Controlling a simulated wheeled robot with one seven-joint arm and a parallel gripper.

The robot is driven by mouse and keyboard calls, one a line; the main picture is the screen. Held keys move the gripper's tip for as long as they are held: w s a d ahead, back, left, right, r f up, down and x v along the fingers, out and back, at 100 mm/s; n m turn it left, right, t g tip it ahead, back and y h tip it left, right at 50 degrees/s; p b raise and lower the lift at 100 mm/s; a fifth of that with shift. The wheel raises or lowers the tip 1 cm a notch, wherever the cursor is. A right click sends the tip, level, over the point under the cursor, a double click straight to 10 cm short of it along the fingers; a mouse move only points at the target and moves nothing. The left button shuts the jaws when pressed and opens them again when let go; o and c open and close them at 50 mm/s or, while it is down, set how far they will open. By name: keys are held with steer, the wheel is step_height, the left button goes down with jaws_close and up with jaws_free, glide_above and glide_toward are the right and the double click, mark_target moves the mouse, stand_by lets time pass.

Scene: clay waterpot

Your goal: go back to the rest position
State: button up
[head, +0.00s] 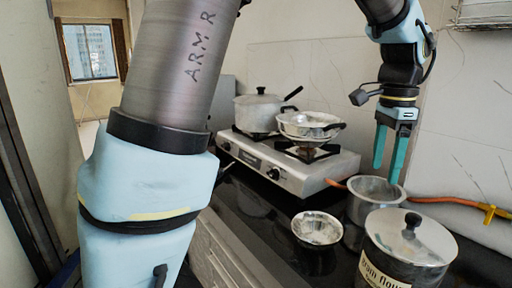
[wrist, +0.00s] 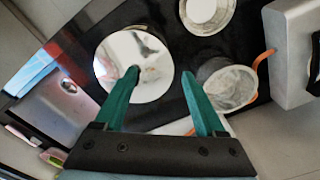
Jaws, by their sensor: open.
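My gripper (head: 388,172) hangs from my arm at the right of the head view, its teal fingers pointing down, apart and with nothing between them. In the wrist view my gripper (wrist: 160,73) is open above the counter, with the shiny round lid of a steel canister (wrist: 150,88) below and beyond the fingers. No clay waterpot shows in either view.
The steel canister (head: 400,262) stands at the front right, beside an open steel pot (head: 374,206) and a small bowl (head: 317,229). A gas stove (head: 300,176) holds a lidded pot (head: 257,112) and a pan (head: 306,124). An orange hose (head: 452,200) runs along the wall.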

steer(key=w+a+f+n, duration=0.3)
steer(key=w+a+n, duration=0.1)
steer(key=a, duration=0.4)
steer(key=w+a+f+n, duration=0.3)
steer(key=a+f+n, duration=0.1)
steer(key=a, duration=0.5)
steer(key=s+a+f+n, duration=0.1)
steer(key=a+f+n, duration=0.2)
steer(key=a, duration=0.6)
steer(key=s+a+f+n+t, duration=0.1)
steer(key=s+a+f+n, duration=0.1)
steer(key=a+n, duration=0.4)
steer(key=a+f, duration=0.1)
steer(key=a, duration=0.2)
steer(key=shift+s+a, duration=0.15)
steer(key=shift+a, duration=0.2)
